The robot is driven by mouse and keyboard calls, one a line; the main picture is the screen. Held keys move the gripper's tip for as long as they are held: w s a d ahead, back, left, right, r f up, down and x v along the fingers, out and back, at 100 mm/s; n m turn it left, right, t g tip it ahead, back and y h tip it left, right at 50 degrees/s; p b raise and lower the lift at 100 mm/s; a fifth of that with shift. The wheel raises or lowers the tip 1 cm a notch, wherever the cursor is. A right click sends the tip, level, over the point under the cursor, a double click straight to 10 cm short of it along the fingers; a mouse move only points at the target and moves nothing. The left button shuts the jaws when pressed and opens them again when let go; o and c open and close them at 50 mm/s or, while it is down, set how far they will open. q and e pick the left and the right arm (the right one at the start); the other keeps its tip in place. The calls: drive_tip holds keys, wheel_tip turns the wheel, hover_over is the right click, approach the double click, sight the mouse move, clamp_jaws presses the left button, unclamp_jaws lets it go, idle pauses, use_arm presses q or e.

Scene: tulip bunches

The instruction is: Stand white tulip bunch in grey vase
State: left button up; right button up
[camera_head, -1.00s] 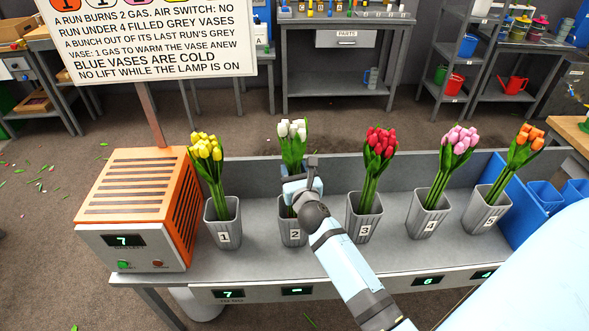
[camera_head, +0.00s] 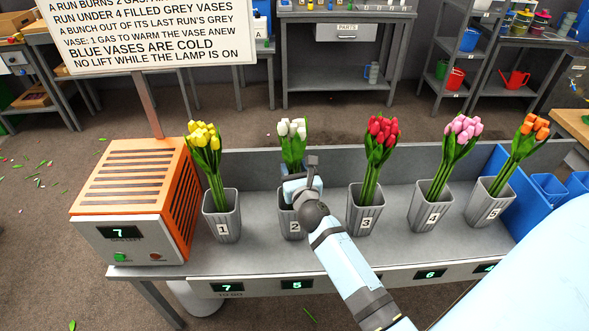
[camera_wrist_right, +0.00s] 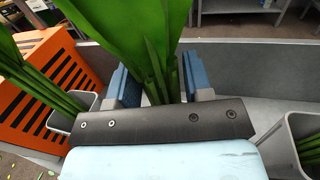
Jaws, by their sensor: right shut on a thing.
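The white tulip bunch (camera_head: 292,142) stands upright in the grey vase numbered 2 (camera_head: 286,222). My right gripper (camera_head: 302,184) is at its stems just above the vase rim and partly hides them and the vase. In the right wrist view, the right gripper (camera_wrist_right: 160,88) has its blue fingers on both sides of the green stems (camera_wrist_right: 157,70) and is shut on them. The foot of the bunch inside the vase is hidden. My left gripper is not in view.
Grey vases 1 (camera_head: 222,226), 3 (camera_head: 365,217), 4 (camera_head: 432,212) and 5 (camera_head: 490,205) hold yellow, red, pink and orange tulips. An orange heater box (camera_head: 135,185) showing 7 stands left. A blue crate (camera_head: 520,200) stands right. A sign (camera_head: 160,35) rises behind.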

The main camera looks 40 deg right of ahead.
drive_tip(key=shift+f+b, duration=0.3)
drive_tip(key=shift+f, duration=0.15)
drive_tip(key=o, duration=0.7)
drive_tip(key=shift+c, duration=0.2)
drive_tip(key=o, duration=1)
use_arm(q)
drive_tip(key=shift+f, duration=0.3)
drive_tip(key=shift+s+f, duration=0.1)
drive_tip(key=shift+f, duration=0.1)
